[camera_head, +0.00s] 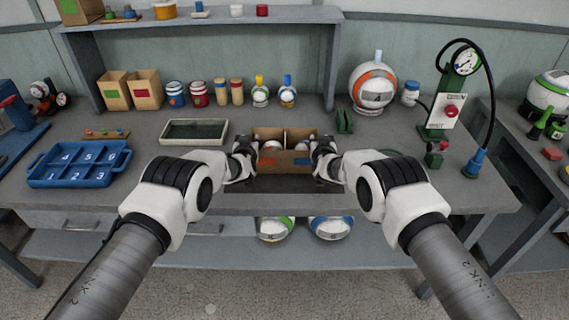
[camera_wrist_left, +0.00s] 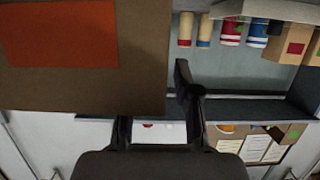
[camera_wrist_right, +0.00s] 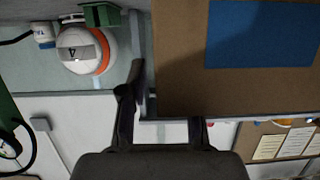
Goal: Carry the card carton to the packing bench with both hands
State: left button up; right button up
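The card carton (camera_head: 288,163) is an open brown box with a divider. Its front has an orange-red patch on the left and a blue patch on the right. White balls show inside. My left gripper (camera_head: 243,158) is at its left side and my right gripper (camera_head: 325,158) at its right side. In the left wrist view the carton front (camera_wrist_left: 140,80) hides one fingertip; the other finger is just outside the side wall. The right wrist view shows the same at the carton's blue-patch end (camera_wrist_right: 180,80). Whether the fingers pinch the walls is not visible.
A blue numbered tray (camera_head: 78,177) and a shallow grey-green tray (camera_head: 194,132) lie left of the carton. A large ball marked 4 (camera_head: 373,88) and a green gauge stand (camera_head: 442,110) are behind right. Another bench adjoins at right.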

pick_arm(q)
jog(key=v, duration=1.2)
pick_arm(e)
jog(key=v, duration=1.2)
